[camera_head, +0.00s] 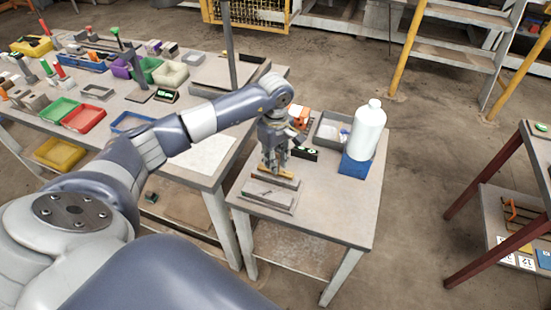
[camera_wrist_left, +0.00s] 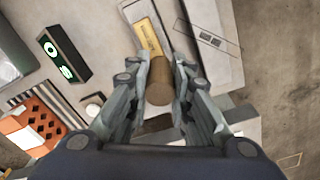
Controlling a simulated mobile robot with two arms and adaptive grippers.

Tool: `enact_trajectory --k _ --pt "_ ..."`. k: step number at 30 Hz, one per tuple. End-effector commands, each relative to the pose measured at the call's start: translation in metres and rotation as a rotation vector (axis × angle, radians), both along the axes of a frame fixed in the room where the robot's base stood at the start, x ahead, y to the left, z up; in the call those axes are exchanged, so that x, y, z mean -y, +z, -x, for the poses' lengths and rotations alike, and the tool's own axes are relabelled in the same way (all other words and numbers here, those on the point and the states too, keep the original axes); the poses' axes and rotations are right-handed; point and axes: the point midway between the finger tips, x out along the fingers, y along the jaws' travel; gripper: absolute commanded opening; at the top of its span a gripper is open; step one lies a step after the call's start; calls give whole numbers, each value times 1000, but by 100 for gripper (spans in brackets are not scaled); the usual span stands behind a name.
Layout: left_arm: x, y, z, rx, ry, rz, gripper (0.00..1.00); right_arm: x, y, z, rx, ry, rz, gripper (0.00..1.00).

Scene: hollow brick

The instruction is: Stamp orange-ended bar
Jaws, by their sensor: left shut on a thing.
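My left gripper (camera_head: 275,166) reaches down over the small table and is shut on a brown cylindrical handle (camera_wrist_left: 160,80). The left wrist view shows its fingers (camera_wrist_left: 160,88) on both sides of the handle; what is under the handle is hidden. Just beyond it lies a grey bar with a yellow-orange part (camera_wrist_left: 149,37), which also shows under the gripper in the head view (camera_head: 287,177). I cannot tell whether the held thing touches it. A grey bar (camera_head: 269,194) lies in front, with a dark marking (camera_wrist_left: 211,40). My right gripper is not in view.
A grey tray (camera_head: 331,131), a black box with green digits (camera_wrist_left: 63,52) and an orange holed block (camera_wrist_left: 30,126) are close by. The table's front right (camera_head: 335,215) is clear.

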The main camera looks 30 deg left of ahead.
Motion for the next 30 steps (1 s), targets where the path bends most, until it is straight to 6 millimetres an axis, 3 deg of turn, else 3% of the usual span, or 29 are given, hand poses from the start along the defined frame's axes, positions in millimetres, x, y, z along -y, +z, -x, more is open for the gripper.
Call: enact_trajectory --k 30 --pt "0 -7 0 1 0 -1 4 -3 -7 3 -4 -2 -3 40"
